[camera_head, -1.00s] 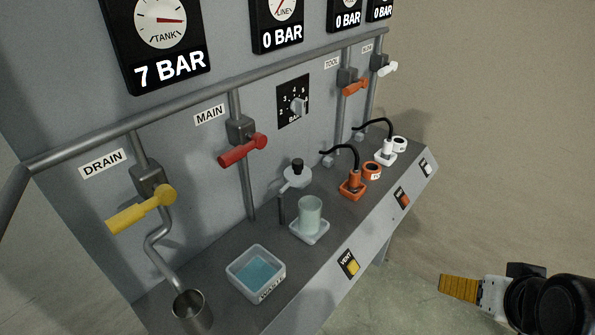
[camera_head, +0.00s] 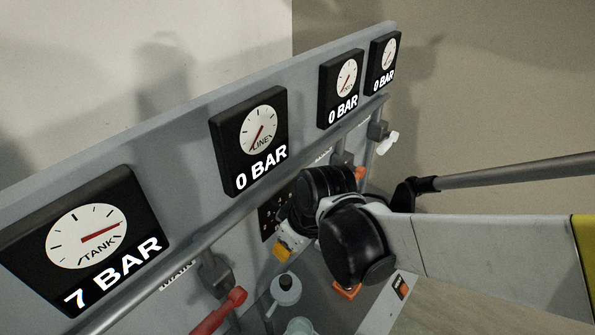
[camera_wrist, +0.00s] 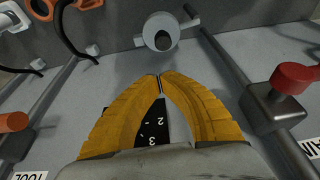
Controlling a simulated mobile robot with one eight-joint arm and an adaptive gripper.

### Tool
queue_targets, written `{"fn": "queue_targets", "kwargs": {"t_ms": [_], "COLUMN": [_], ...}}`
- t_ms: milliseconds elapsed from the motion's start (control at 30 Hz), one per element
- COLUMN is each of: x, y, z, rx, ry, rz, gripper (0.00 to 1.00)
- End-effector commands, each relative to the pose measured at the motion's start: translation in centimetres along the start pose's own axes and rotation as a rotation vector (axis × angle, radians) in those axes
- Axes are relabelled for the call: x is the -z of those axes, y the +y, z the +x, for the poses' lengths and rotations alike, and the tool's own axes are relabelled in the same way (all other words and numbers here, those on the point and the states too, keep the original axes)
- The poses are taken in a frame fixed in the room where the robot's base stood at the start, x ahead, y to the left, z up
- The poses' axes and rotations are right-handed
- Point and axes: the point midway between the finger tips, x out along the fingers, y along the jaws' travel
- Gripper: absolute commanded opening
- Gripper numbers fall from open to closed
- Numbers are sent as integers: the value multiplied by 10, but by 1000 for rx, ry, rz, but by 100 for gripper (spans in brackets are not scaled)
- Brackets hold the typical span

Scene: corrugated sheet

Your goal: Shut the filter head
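The filter head, as I take it, is a round grey cap with a dark knob (camera_head: 285,283), standing by the panel beside a pale cup (camera_head: 299,327) cut by the bottom edge. In the wrist view the cap (camera_wrist: 160,33) is at the top centre, beyond my fingertips and apart from them. My gripper (camera_head: 281,254) is in front of the panel, up and slightly left of the cap. In the wrist view its yellow fingertips (camera_wrist: 160,77) meet with nothing between them. How the cap sits relative to the cup is hard to tell.
A red MAIN valve handle (camera_head: 222,313) is left of the cap, and also at right in the wrist view (camera_wrist: 297,77). A numbered dial plate (camera_wrist: 153,124) shows behind my fingers. A long pipe (camera_head: 170,268) crosses the panel. My arm hides part of the bench.

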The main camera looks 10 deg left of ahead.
Motion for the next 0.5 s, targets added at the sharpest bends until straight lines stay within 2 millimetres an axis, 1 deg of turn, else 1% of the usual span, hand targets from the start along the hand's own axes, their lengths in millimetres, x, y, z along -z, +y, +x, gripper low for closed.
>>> {"fn": "queue_targets", "kwargs": {"t_ms": [167,400,500], "x": [0,-1,0], "y": [-1,0,0], "z": [24,69,83], "rx": [2,0,0], "ry": [-1,-1,-1], "rz": [-4,-1,-1], "gripper": [0,0,0]}}
